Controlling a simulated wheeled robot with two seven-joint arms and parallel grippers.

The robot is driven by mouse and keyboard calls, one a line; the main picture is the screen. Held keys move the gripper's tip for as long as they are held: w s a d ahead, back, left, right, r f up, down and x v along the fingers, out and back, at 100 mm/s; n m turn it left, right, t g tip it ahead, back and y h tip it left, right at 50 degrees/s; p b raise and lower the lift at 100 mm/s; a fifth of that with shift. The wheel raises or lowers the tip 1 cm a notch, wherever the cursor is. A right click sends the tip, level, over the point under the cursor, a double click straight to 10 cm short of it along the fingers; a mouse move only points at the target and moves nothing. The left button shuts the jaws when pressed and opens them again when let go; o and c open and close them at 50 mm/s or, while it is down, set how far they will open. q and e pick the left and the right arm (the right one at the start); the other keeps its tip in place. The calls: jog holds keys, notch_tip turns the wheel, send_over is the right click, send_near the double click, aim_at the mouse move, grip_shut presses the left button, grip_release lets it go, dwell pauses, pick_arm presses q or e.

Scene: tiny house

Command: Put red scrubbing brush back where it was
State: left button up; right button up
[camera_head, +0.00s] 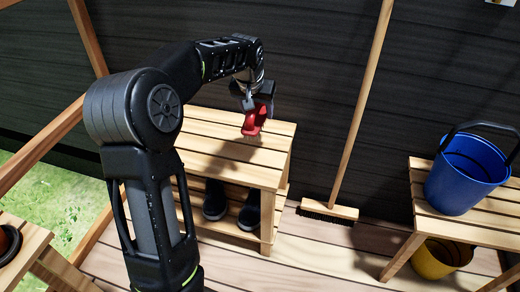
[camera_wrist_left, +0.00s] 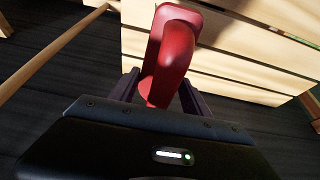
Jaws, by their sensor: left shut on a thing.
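The red scrubbing brush (camera_head: 255,118) is held by my left gripper (camera_head: 255,98) over the slatted wooden bench (camera_head: 220,165). My left gripper is shut on the brush. Its bristles point down at the bench top; I cannot tell whether they touch it. In the left wrist view the brush (camera_wrist_left: 170,55) stands between the two fingers (camera_wrist_left: 158,92), with the bench slats (camera_wrist_left: 240,65) behind it. My right gripper is in neither view.
Dark boots (camera_head: 216,200) stand on the bench's lower shelf. A broom (camera_head: 330,211) leans on the dark wall to its right. A blue bucket (camera_head: 465,178) stands on another wooden bench (camera_head: 432,222), with a yellow bucket (camera_head: 434,262) below. The bench top around the brush looks clear.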

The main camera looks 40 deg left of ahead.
aim_at(257, 123)
pick_arm(q)
jog(key=shift+f+b, duration=1)
jog(key=shift+f, duration=1.5)
notch_tip(257, 123, down, 5)
jog(key=shift+f+b, duration=0.1)
jog(key=shift+b, duration=1.15)
jog(key=o, duration=1)
jog(key=shift+f, duration=0.1)
jog(key=o, duration=0.4)
jog(key=shift+o, duration=0.2)
